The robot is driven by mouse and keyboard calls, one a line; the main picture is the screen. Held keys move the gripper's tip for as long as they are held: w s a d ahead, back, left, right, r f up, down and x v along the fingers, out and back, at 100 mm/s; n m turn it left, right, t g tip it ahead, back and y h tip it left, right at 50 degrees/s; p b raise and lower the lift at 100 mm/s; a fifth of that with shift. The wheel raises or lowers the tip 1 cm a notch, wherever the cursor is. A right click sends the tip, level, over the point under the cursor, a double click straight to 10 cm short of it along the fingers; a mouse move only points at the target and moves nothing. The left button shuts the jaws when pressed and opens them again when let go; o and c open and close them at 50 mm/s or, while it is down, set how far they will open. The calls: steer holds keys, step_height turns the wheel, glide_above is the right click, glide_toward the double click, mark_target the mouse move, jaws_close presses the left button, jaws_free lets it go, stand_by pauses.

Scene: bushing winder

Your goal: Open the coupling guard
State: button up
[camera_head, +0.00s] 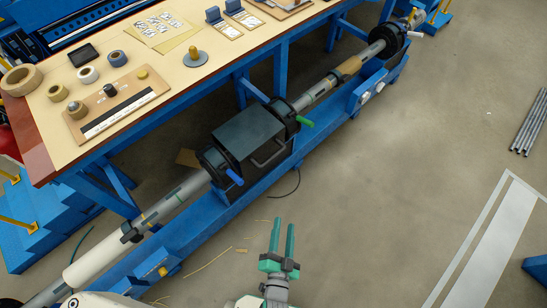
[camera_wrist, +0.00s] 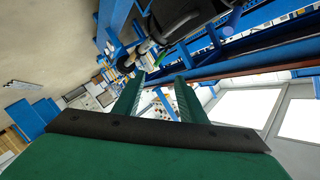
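The coupling guard (camera_head: 247,132) is a dark grey box-shaped cover over the middle of the long shaft. It sits closed, with a bar handle (camera_head: 270,154) on its front side. Part of a dark housing, probably the guard, also shows at the top of the wrist view (camera_wrist: 185,18). My gripper (camera_head: 283,232) has two green fingers, parted and empty. It is over the floor in front of the blue beam, below and to the right of the guard, not touching it. The fingers also show apart in the wrist view (camera_wrist: 158,98).
Black flanges with a blue lever (camera_head: 234,177) and a green lever (camera_head: 305,121) flank the guard. A blue beam (camera_head: 190,216) runs below the shaft. A workbench (camera_head: 150,75) with tape rolls stands behind. The floor to the right is mostly clear.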

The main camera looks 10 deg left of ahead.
steer(key=w+a+f+m+y, duration=0.1)
steer(key=w+a+f+m, duration=0.15)
steer(key=w, duration=0.25)
steer(key=w+a+f+m, duration=0.1)
steer(key=w+f, duration=0.2)
steer(key=w, duration=0.2)
steer(key=m, duration=0.4)
glide_toward(273, 157)
steer(key=f, duration=0.1)
steer(key=shift+y, duration=0.3)
steer(key=x, duration=1)
steer(key=shift+w+d+f, duration=0.1)
steer(key=shift+w+f, duration=0.05)
steer(key=shift+w, duration=0.1)
jaws_close()
